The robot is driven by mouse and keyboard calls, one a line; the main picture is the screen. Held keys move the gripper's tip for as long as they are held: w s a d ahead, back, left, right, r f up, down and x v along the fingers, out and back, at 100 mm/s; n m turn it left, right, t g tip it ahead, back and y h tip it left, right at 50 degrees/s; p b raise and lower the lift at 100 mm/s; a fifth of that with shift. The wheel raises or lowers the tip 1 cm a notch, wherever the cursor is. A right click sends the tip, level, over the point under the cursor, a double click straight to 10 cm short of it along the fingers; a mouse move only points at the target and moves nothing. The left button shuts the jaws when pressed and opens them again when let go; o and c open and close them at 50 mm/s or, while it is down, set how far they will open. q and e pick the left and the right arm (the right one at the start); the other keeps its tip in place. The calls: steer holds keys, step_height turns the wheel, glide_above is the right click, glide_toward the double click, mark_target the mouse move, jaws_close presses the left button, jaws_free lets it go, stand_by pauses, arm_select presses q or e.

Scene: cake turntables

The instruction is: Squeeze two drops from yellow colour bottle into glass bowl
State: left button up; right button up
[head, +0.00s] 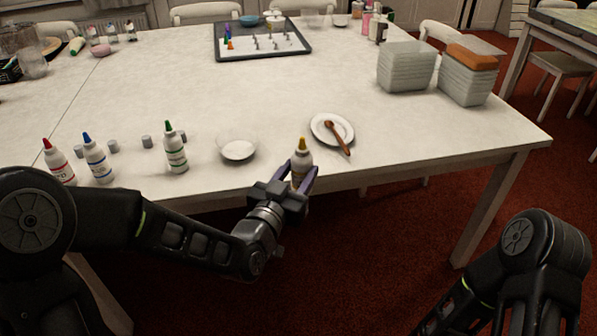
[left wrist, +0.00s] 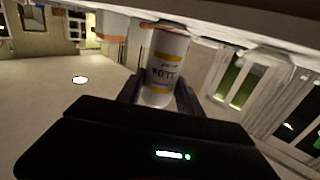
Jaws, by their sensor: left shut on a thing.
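The yellow colour bottle (head: 301,155), white with a yellow-orange tip, is upright in the head view near the table's front edge. My left gripper (head: 300,179) is shut around its body, and its fingers hide part of it. In the left wrist view the bottle (left wrist: 166,62) sits between the dark fingers (left wrist: 158,97), its printed label partly showing. The glass bowl (head: 238,148) stands on the table just left of the bottle, apart from it. My right arm shows at the lower right of the head view, but its gripper is out of view.
Red (head: 58,163), blue (head: 98,160) and green (head: 175,150) tipped bottles stand left, with small grey caps nearby. A white plate (head: 318,122) with a wooden spoon (head: 337,139) lies right of the bowl. Stacked containers (head: 405,68) stand farther back. The table's middle is clear.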

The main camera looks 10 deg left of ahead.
mark_target(302, 158)
arm_select(q)
steer(key=shift+w+d+r+p, duration=0.1)
steer(key=shift+w+r+p, duration=0.15)
steer(key=shift+r+p, duration=0.1)
steer(key=w+m+g+y+p, duration=0.1)
steer(key=w+m+g+p, duration=0.3)
steer(key=p, duration=0.7)
steer(key=shift+f, duration=0.15)
steer(key=w+a+m+g+y+p, duration=0.1)
steer(key=m, duration=0.1)
steer(key=w+a+m+g+y+p, duration=0.1)
steer(key=m+g, duration=0.1)
steer(key=w+a+m+g+y+p, duration=0.1)
steer(key=a+m+y, duration=0.1)
steer(key=m, duration=0.1)
steer(key=shift+w+g, duration=0.25)
steer(key=shift+g, duration=0.05)
steer(key=w+a+r+m+t+y+p, duration=0.1)
steer(key=w+a+r+m+t+p, duration=0.1)
steer(key=a+m, duration=0.5)
steer(key=w+a+r+m+t+p, duration=0.2)
steer(key=w+a+r+m+t, duration=0.2)
steer(key=w+a+r+m, duration=0.2)
steer(key=shift+w+a+r+m+y, duration=0.35)
steer(key=shift+a+r+m, duration=0.65)
steer(key=shift+m, duration=1.3)
steer(key=shift+s, duration=0.1)
